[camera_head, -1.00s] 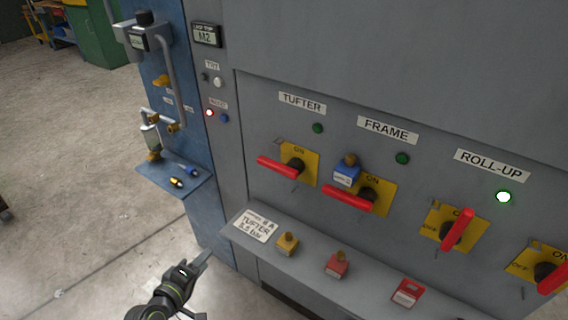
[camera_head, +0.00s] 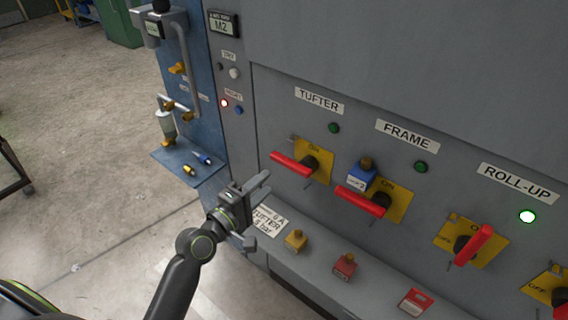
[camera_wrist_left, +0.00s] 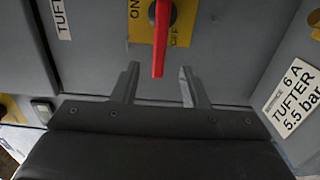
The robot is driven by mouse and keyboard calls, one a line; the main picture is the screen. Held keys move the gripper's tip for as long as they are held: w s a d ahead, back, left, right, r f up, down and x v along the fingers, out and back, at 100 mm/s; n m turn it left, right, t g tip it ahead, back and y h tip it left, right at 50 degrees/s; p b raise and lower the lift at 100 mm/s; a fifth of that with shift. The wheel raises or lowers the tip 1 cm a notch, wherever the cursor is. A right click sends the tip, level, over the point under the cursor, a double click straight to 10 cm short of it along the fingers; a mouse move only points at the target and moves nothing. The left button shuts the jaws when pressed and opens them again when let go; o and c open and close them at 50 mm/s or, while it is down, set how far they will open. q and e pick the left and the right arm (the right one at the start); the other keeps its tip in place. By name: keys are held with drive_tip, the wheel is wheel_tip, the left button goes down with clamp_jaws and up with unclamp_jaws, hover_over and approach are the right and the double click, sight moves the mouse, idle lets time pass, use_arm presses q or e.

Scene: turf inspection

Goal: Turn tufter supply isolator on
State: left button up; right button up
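The tufter isolator is a red lever handle (camera_head: 291,164) on a yellow plate (camera_head: 318,172), under the TUFTER label (camera_head: 319,100). Its handle points left, away from the ON mark at the plate's top. The green lamp (camera_head: 334,128) above it looks unlit. My left gripper (camera_head: 262,190) is below and left of the handle, apart from it. In the left wrist view the gripper (camera_wrist_left: 158,85) is open and empty, with the red handle (camera_wrist_left: 161,45) ahead and roughly between the fingertips. My right gripper is not in view.
A blue lock (camera_head: 361,176) hangs at the FRAME isolator (camera_head: 362,201). The ROLL-UP isolator's handle (camera_head: 474,245) is tilted up, and its lamp (camera_head: 527,216) is lit. A shelf below holds a yellow lock (camera_head: 296,240), a red lock (camera_head: 344,266) and a red tag (camera_head: 416,302).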

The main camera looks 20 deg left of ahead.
sight(285, 165)
use_arm(q)
drive_tip(key=x, duration=0.8)
drive_tip(key=shift+w+f+p, duration=0.1)
drive_tip(key=shift+w+p, duration=0.15)
drive_tip(key=shift+p, duration=0.1)
clamp_jaws()
